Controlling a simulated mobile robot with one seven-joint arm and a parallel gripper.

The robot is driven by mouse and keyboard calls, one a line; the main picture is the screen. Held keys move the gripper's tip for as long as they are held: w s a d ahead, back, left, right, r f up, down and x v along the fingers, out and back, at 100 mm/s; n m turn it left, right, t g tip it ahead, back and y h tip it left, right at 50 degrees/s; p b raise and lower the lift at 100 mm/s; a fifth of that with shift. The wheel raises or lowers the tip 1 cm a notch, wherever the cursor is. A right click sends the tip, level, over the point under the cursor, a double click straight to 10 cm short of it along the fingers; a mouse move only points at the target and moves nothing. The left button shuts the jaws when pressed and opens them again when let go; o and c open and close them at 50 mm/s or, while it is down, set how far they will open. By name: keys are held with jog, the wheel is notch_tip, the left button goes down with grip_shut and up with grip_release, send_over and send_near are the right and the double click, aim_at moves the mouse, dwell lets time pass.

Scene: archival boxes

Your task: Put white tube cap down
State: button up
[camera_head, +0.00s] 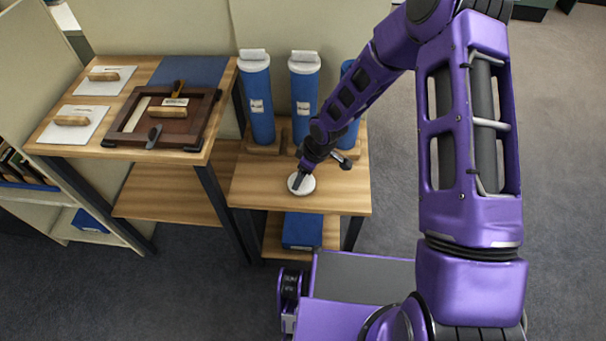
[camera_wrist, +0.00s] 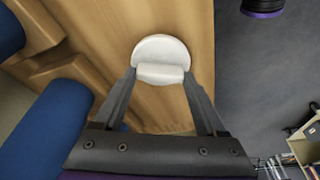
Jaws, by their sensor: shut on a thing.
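The white tube cap (camera_head: 307,184) is a round disc at the front of the low wooden table. In the wrist view the white tube cap (camera_wrist: 160,49) shows a raised grip bar across it, between my fingertips. My gripper (camera_head: 299,181) reaches down to it from above and is shut on that bar; it also shows in the wrist view (camera_wrist: 159,75). The cap is at or very close to the tabletop; I cannot tell whether it touches. Three blue tubes stand behind it; the left tube (camera_head: 257,100) and middle tube (camera_head: 303,95) have white caps on.
The low table (camera_head: 345,200) has bare wood around the cap. The blue tubes stand in wooden bases at its back. A higher table (camera_head: 52,133) at left holds a framed tray (camera_head: 128,135) and white sheets with wooden-handled tools. A blue box (camera_head: 302,230) lies below.

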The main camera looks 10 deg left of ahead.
aim_at(313, 187)
jog(key=shift+f, duration=0.15)
jog(key=o, duration=1.3)
jog(key=shift+c, duration=0.2)
jog(key=p+v, duration=0.3)
jog(key=v, duration=0.9)
jog(key=shift+r, duration=0.25)
jog(key=shift+f, duration=0.1)
